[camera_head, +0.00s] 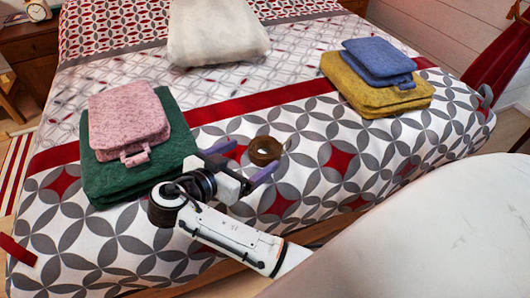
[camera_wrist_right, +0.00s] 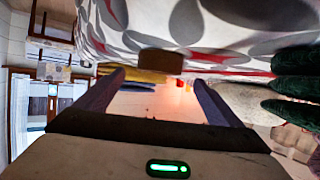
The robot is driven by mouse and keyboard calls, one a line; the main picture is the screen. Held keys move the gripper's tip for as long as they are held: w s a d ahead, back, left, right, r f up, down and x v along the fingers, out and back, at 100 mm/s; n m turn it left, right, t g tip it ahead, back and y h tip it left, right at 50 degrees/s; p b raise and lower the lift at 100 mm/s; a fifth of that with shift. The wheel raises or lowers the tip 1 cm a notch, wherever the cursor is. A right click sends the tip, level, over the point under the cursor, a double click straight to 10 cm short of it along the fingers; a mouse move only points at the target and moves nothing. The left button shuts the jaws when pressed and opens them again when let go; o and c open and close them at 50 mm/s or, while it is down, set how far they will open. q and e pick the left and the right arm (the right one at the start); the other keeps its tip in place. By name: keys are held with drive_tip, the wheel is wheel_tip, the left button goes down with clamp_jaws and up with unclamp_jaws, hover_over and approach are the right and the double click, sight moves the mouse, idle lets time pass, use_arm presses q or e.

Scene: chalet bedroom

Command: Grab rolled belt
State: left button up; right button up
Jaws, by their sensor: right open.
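The rolled belt (camera_head: 265,151) is a dark brown coil lying on the patterned bedspread near the front of the bed. My right gripper (camera_head: 254,153) is open, with its two purple fingers spread on the near side of the belt. In the right wrist view the belt (camera_wrist_right: 160,62) shows just past the fingertips, between their lines. The gripper (camera_wrist_right: 159,78) holds nothing there. Whether either finger touches the belt is hard to tell. My left gripper is not in view.
A pink folded cloth (camera_head: 128,114) lies on a green one (camera_head: 100,183), left of my gripper. A blue folded cloth (camera_head: 378,62) lies on a yellow one (camera_head: 400,99) at the right. A white pillow (camera_head: 215,30) lies farther back. Bedspread right of the belt is clear.

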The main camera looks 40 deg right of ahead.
sight(268, 145)
drive_tip(key=shift+w+d+f, duration=0.1)
drive_tip(key=shift+w+d, duration=0.05)
drive_tip(key=shift+d, duration=0.25)
drive_tip(key=x, duration=0.6)
drive_tip(key=shift+w+d+f+b, duration=0.15)
drive_tip(key=shift+d+b, duration=0.1)
drive_tip(key=shift+b, duration=0.15)
drive_tip(key=c, duration=1.3)
